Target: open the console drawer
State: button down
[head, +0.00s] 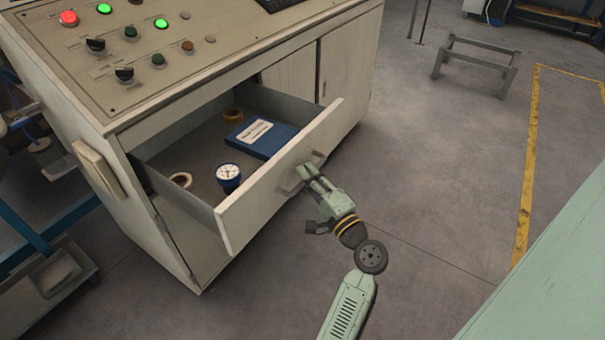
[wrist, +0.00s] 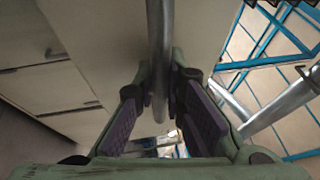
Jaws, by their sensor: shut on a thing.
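The console drawer (head: 281,178) stands pulled well out of the console (head: 115,100), with its inside showing. In the wrist view the grey handle (wrist: 158,60) runs between the two purple-padded fingers of my gripper (wrist: 163,98). In the head view the fingers hide part of the handle.
The console top carries lit buttons (head: 68,18) and knobs. A closed cabinet door (head: 347,65) is right of the drawer. A low metal frame (head: 475,68) stands at the back right. Grey floor (head: 440,170) is free right of the drawer, with a yellow line (head: 527,170) across it.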

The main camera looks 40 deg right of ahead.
jog(key=c, duration=1.7)
grip_release()
jog(key=shift+o, duration=0.2)
jog(key=s+f, duration=0.2)
jog(key=s, duration=0.9)
jog(key=shift+s+a, duration=0.3)
jog(key=shift+s, duration=0.1)
